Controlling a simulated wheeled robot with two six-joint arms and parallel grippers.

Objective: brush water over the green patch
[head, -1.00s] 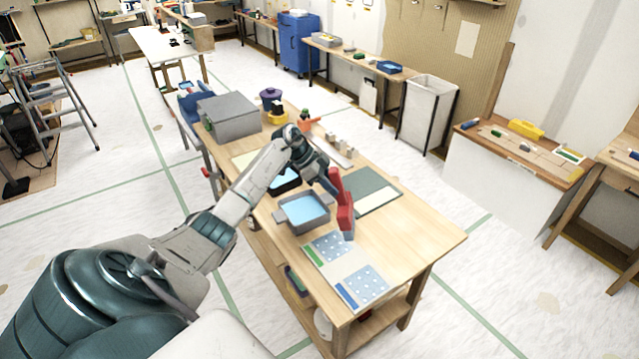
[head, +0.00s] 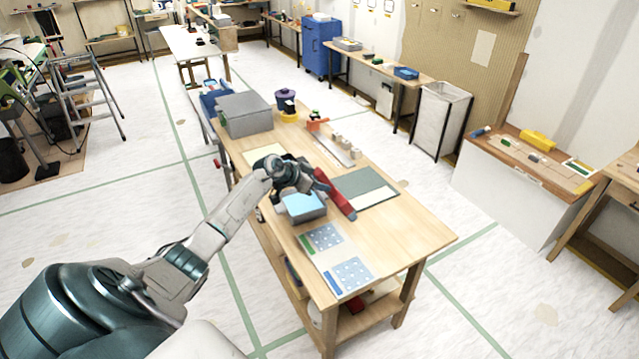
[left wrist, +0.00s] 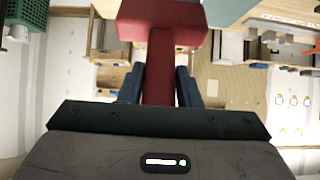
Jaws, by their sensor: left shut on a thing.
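My left gripper (head: 313,184) is shut on a red brush (head: 338,197), just above the right side of the water tray. The brush slants down to the right in the head view; its tip is near the tray's right edge, and I cannot tell whether it touches anything. The grey tray (head: 304,217) holds light blue water. In the left wrist view the red brush (left wrist: 160,60) runs between both dark fingers (left wrist: 158,88). The green patch (head: 323,236), a dotted sheet with a green strip, lies in front of the tray. My right gripper is not in view.
A similar dotted sheet with a blue strip (head: 350,273) lies nearer the table's front edge. A dark green mat (head: 370,184) is right of the brush. A grey box (head: 245,115) stands at the far end. The table's right front corner is bare.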

